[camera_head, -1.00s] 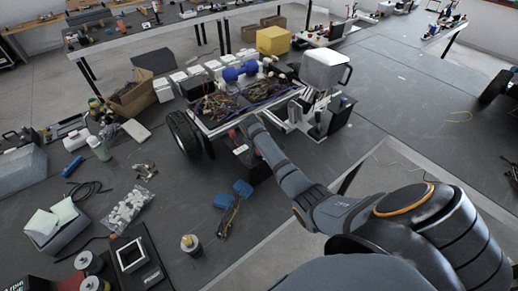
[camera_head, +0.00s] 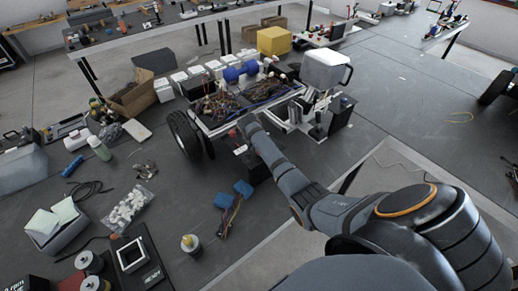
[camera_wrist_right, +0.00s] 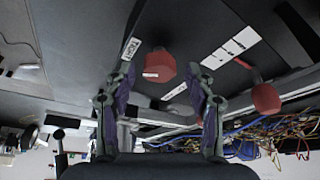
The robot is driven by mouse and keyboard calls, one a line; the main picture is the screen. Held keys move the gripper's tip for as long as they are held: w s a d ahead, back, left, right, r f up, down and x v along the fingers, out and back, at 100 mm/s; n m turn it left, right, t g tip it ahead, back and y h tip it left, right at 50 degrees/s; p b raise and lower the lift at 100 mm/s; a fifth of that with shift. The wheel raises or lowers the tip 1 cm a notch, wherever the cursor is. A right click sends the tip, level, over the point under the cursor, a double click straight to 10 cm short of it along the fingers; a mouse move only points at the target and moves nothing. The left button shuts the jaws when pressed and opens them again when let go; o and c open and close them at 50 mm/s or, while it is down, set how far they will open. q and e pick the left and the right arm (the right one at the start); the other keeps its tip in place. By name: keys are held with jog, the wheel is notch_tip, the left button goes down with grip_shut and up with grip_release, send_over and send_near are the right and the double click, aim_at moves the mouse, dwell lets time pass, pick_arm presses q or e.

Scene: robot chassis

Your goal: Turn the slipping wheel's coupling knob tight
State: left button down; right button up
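A red knob (camera_wrist_right: 158,67) with a pale label sits on the dark chassis panel in the right wrist view. A second red knob (camera_wrist_right: 266,98) is farther right in that view. My right gripper (camera_wrist_right: 161,80) is open, its two fingers apart on either side of the first knob's line. The knob appears just beyond the fingertips; I cannot tell whether they touch it. In the head view my right arm reaches the near side of the wheeled chassis (camera_head: 222,128), close to its black wheel (camera_head: 184,134), and the arm hides the gripper's tips. My left gripper is not in view.
Colored wires (camera_wrist_right: 265,135) run beside the gripper on the right of the wrist view. A toolbox-like scale (camera_head: 132,256), bottle (camera_head: 100,150) and cables lie to the left. The mat right of the chassis is mostly clear.

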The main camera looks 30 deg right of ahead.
jog(key=shift+a+r, duration=0.1)
jog(key=shift+r, duration=0.05)
jog(key=v, duration=1.1)
jog(key=shift+r, duration=0.3)
jog(key=shift+s+f, duration=0.1)
jog(key=shift+s, duration=0.1)
